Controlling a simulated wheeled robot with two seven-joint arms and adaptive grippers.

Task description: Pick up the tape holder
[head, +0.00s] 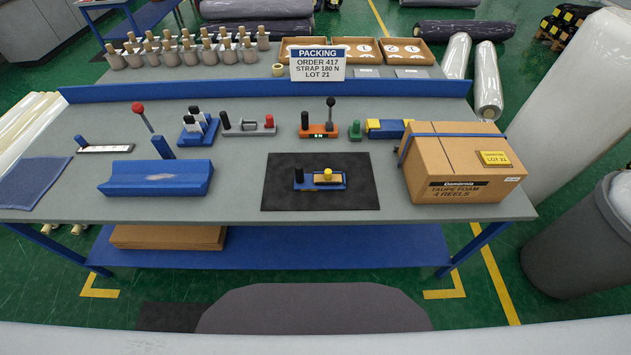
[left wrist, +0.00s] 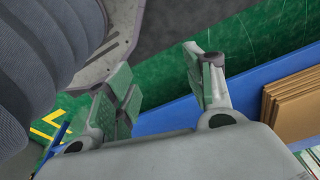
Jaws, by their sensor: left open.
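On a black mat (head: 277,190) at the front middle of the grey table sits a small blue-based tool (head: 337,186) with a black upright handle, a yellow knob and a tan strip. It looks like the tape holder, but I cannot be sure. My left gripper (left wrist: 158,72) shows only in the left wrist view. Its two fingers are apart with nothing between them. It is away from the tabletop, with green floor and the blue lower shelf (left wrist: 168,117) behind it. My right gripper is in neither view.
A blue cradle block (head: 156,178) stands left of the mat and a cardboard box (head: 425,160) right of it. Behind are a grey tool (head: 248,128), an orange tool (head: 319,131) and a blue-yellow item (head: 385,128). Cardboard sheets (left wrist: 290,110) lie on the lower shelf.

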